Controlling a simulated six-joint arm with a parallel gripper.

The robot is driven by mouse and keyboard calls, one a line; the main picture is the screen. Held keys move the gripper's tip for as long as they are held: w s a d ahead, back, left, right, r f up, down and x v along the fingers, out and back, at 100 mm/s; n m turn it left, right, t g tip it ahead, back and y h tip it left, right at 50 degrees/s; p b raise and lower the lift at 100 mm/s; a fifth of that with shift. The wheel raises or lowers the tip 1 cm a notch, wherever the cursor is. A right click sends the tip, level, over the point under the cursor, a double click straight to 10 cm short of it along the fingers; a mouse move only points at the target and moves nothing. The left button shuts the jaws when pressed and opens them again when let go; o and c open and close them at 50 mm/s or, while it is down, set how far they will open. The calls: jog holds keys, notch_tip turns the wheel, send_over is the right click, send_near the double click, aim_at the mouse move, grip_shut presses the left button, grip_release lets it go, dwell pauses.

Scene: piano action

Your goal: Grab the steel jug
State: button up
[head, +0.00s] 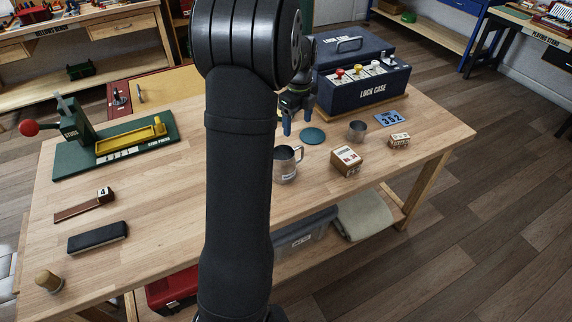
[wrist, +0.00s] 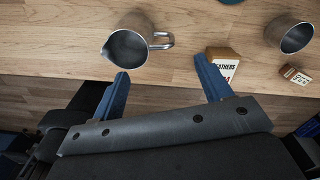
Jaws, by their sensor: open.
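The steel jug (head: 287,166) stands upright on the wooden workbench, partly hidden behind my arm in the head view. In the wrist view the jug (wrist: 131,28) is at the upper left, its mouth towards the camera and its handle pointing right. My gripper (head: 296,124) is open and empty, with blue fingers pointing down over the bench. In the wrist view my gripper (wrist: 161,66) shows its two fingers wide apart. The left fingertip appears just below the jug's rim and the right one is right of the handle. I see no contact with the jug.
A labelled box (head: 346,162), a steel cup (head: 357,131) and a small box (head: 399,141) stand right of the jug. A green disc (head: 313,135) lies behind it. The blue lock case (head: 363,86) stands at the back. A green press (head: 115,148) occupies the left.

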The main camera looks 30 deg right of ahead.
aim_at(299, 147)
notch_tip(299, 147, down, 6)
jog(key=f, duration=0.3)
jog(key=s+f, duration=0.1)
jog(key=f, duration=0.1)
jog(key=shift+d, duration=0.1)
jog(key=c, duration=1.4)
